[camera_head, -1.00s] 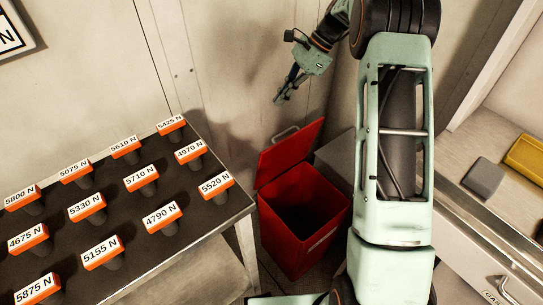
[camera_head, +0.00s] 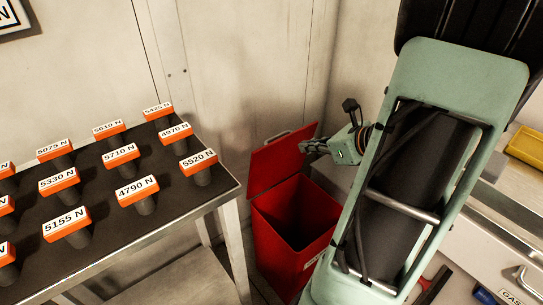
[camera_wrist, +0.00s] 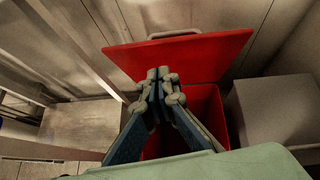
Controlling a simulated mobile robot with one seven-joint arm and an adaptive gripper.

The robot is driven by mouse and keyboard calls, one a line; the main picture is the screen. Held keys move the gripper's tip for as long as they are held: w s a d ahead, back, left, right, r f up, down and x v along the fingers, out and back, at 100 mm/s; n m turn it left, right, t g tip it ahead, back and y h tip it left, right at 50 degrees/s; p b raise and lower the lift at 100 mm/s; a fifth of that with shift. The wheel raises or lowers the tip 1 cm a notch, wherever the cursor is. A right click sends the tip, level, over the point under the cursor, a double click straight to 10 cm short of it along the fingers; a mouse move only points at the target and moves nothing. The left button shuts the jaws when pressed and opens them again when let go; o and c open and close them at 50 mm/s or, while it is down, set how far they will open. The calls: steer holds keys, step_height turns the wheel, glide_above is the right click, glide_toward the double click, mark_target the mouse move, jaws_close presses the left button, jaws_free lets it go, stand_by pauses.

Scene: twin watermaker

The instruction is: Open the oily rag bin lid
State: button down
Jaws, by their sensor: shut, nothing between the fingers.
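The red oily rag bin (camera_head: 283,241) stands on the floor right of the dark-topped table. Its lid (camera_head: 276,165) is open, tilted up and back at the rear, with a metal handle (camera_head: 277,138) at its upper edge. The bin's inside looks dark and I see nothing in it. My gripper (camera_head: 306,147) is shut and empty, in front of the lid's right part; I cannot tell whether it touches. In the wrist view my shut fingers (camera_wrist: 160,75) overlap the lid (camera_wrist: 215,57) and the bin opening (camera_wrist: 205,105).
The table (camera_head: 150,228) at left holds several orange-labelled weights. A grey box (camera_wrist: 275,112) stands right of the bin. A counter at far right carries a yellow tray (camera_head: 526,146). My arm covers much of the right side.

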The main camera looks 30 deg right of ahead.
steer(key=m+h+b, duration=0.1)
steer(key=m+b, duration=0.1)
steer(key=b, duration=0.2)
glide_toward(286, 147)
steer(key=shift+t, duration=0.3)
steer(key=x, duration=0.5)
steer(key=shift+w+f, duration=0.1)
steer(key=shift+f, duration=0.4)
